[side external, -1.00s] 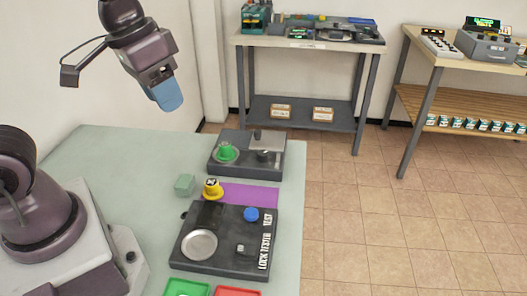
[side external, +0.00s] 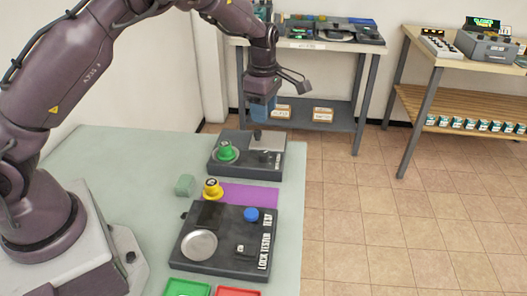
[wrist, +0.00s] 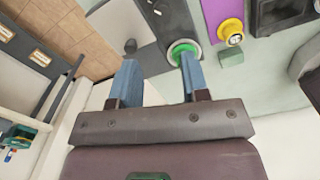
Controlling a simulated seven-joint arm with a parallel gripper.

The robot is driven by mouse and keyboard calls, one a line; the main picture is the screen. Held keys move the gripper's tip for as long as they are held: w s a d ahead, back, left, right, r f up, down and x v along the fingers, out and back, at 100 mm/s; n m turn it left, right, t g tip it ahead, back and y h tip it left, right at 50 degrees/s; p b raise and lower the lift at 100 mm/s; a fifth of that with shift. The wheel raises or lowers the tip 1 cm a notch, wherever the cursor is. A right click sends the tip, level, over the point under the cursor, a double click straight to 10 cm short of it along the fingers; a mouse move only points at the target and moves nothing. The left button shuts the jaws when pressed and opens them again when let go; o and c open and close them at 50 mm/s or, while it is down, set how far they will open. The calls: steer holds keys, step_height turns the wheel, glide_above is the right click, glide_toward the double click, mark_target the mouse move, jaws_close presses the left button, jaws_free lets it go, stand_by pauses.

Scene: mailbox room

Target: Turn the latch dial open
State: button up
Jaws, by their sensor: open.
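A dark grey device box (side external: 215,168) at the far end of the table carries a green round dial (side external: 227,151), a light plate (side external: 270,143) and a small dark upright knob (side external: 257,135). I cannot tell for sure which of these is the latch dial. My gripper (side external: 262,108), with blue fingers, is above the back of this box, near the dark knob and apart from it. In the wrist view my gripper (wrist: 158,75) is open and empty. The green dial (wrist: 183,48) shows beyond the right finger, and the dark knob (wrist: 130,46) beyond the left finger.
The black lock tester (side external: 225,262) has a blue button (side external: 251,214) and round plate. A green block (side external: 185,185) and green and red trays (side external: 237,292) are also there. The table's left part is clear.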

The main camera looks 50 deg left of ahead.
mark_target(264, 153)
steer(key=shift+n, duration=0.7)
step_height(264, 153, down, 13)
steer(key=shift+f, duration=0.1)
steer(key=shift+c, duration=0.4)
steer(key=c, duration=0.5)
